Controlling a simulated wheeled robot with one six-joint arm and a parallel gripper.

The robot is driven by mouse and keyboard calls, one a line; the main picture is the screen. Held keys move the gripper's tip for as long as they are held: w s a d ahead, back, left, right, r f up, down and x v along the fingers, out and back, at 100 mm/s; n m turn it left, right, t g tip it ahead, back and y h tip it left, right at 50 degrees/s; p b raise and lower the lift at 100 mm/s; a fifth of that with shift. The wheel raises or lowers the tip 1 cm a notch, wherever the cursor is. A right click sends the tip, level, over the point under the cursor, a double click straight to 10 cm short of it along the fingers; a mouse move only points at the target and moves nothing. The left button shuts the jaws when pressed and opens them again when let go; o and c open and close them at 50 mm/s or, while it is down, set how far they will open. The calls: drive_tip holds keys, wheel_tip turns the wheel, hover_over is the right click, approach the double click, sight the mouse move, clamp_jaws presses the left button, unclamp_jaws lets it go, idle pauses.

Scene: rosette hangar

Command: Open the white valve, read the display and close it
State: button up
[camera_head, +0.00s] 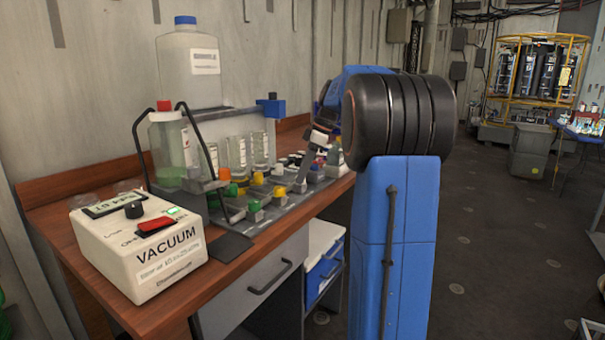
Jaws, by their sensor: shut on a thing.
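A row of small valves with coloured knobs runs along the grey manifold (240,228) on the wooden bench. My gripper (303,182) reaches down at the right part of this row, beyond my blue arm. It is shut on a small knob there, which fits the white valve; the jaws mostly hide it, and its turn position cannot be told. The white vacuum box (165,255) stands at the front left of the bench. Its display (115,204) is lit and shows dark characters upside down, too small to read surely.
Yellow knobs (279,191) sit close left of my gripper. Glass bottles (237,153), a green-liquid bottle (172,150) and a large white jug (190,70) stand behind. My arm hides the bench's right end.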

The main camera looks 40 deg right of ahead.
drive_tip(key=shift+w+n+g, duration=0.1)
drive_tip(key=shift+n+g, duration=0.4)
drive_tip(key=shift+n, duration=1.1)
drive_tip(key=shift+y, duration=0.3)
drive_tip(key=o, duration=1)
drive_tip(key=v, duration=1.7)
drive_tip(key=shift+r, duration=0.2)
